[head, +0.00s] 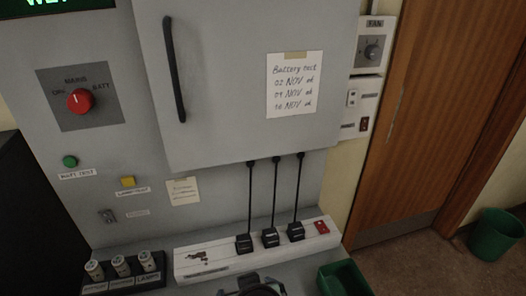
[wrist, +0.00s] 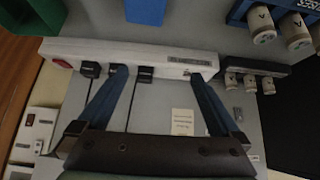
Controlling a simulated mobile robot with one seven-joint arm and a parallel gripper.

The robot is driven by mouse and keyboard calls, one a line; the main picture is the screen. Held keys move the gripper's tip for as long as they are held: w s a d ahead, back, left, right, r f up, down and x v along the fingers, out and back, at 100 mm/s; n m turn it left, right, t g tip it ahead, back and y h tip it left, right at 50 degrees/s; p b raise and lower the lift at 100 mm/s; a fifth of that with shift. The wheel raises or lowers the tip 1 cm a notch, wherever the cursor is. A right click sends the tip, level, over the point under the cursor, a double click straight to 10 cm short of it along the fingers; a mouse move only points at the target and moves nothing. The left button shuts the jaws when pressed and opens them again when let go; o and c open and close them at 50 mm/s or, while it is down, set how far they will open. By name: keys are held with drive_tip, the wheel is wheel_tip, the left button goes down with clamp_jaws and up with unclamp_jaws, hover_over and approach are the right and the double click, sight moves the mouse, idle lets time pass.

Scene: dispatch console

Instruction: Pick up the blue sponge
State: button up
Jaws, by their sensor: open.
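A white power strip (head: 210,260) with black plugs and cords lies along the panel's foot. A green bin (head: 345,280) stands right of it, a rack of small cylinders (head: 122,268) left. A blue holder (wrist: 237,12) with cylinders shows in the wrist view. A cabinet door (head: 230,70) overhangs.

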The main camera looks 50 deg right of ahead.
drive_tip(key=s+m+g+y+p, duration=0.1)
drive_tip(key=s+g+p, duration=0.2)
drive_tip(key=s+p, duration=0.25)
drive_tip(key=x, duration=0.8)
drive_tip(key=p+x, duration=0.1)
drive_tip(key=x, duration=0.3)
drive_tip(key=shift+s+a+f, duration=0.2)
drive_tip(key=shift+s+a, duration=0.1)
drive_tip(key=shift+a, duration=0.15)
drive_tip(key=shift+c, duration=0.2)
drive_tip(key=c, duration=1.1)
drive_tip(key=shift+c, duration=0.2)
drive_tip(key=shift+r, duration=0.1)
wheel_tip(320, 180, up, 10)
drive_tip(key=b, duration=0.1)
